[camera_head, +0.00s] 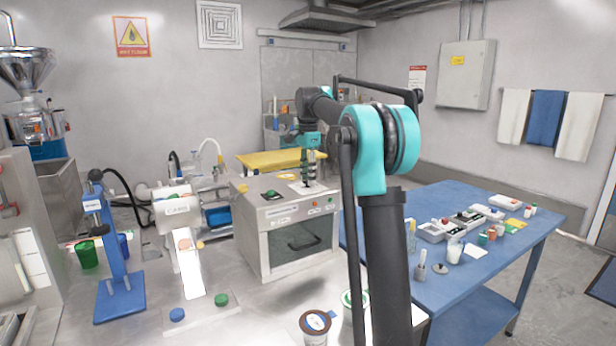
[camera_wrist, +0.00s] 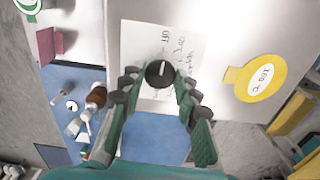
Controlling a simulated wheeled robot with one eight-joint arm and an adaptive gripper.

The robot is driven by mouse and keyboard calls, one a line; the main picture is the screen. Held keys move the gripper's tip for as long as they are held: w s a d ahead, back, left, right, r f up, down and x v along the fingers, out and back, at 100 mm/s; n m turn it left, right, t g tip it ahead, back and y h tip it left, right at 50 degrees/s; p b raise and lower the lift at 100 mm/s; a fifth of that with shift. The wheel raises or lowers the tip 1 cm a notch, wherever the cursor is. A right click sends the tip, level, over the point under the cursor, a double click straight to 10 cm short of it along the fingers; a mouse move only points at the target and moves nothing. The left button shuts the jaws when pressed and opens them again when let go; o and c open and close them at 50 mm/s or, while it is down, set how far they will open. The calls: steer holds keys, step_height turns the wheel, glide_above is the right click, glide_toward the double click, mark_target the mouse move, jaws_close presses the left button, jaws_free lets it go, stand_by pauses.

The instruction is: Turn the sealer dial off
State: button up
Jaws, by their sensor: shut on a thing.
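The dial (camera_wrist: 159,74) is a round black knob with a short white mark, which points up in the wrist view, roughly toward the handwritten word OFF. It sits on a white paper label (camera_wrist: 150,40) with more handwriting to the right of OFF. My gripper (camera_wrist: 158,82) has its green, black-tipped fingers on either side of the knob and is shut on it. In the head view my gripper (camera_head: 308,172) points down onto the top of the grey metal sealer box (camera_head: 262,205). There the fingers hide most of the dial.
A round yellow tag (camera_wrist: 260,78) reading 160 °C lies right of the label. A blue table (camera_head: 530,215) with several small devices and bottles stands at the right. A blue stand (camera_head: 118,300) and a white machine (camera_head: 175,210) are on the left bench.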

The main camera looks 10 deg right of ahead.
steer(key=shift+n, duration=0.4)
steer(key=o, duration=1.2)
steer(key=shift+c, duration=0.2)
step_height(320, 180, up, 12)
steer(key=shift+s, duration=0.1)
